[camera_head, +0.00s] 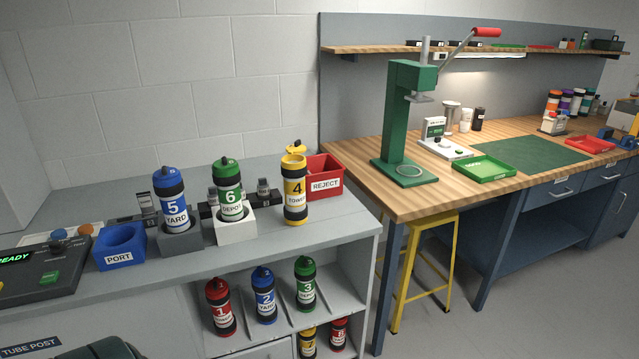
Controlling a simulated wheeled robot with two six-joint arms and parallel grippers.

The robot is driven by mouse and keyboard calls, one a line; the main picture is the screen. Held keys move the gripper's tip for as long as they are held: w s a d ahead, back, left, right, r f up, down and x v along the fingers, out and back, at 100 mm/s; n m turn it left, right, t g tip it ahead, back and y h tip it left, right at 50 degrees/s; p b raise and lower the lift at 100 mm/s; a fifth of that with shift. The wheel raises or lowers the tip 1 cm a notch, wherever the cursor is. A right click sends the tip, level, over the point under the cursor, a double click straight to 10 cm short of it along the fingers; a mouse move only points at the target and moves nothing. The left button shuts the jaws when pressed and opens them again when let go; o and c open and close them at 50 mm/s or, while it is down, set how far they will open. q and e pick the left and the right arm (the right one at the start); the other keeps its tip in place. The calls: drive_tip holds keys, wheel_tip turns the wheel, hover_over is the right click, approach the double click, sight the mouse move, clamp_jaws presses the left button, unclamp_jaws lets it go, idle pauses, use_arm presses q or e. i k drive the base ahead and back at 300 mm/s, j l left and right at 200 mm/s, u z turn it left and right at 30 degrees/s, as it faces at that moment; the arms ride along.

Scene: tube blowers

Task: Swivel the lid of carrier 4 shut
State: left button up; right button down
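Carrier 4 (295,201) is a yellow and black cylinder with a "4 TOWER" label. It stands upright on the grey counter (345,222), near its right end and outside any holder block. Its yellow lid (296,148) shows above and slightly behind the top rim, set off from the body, so it appears swivelled open. The inside of the carrier cannot be made out. Neither of my grippers is in view.
Carrier 5 (172,200) and carrier 6 (228,190) stand in blocks left of carrier 4. A red REJECT bin (324,170) is close behind it on the right. A blue PORT bin (120,247) is further left. Several carriers fill the shelf below.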

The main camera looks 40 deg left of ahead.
sight(298, 148)
drive_tip(key=u, duration=1.45)
drive_tip(key=i+l+u, duration=0.1)
drive_tip(key=i+l, duration=0.15)
drive_tip(key=l, duration=0.15)
drive_tip(key=i+l, duration=0.2)
drive_tip(key=l, duration=0.15)
drive_tip(key=u, duration=0.05)
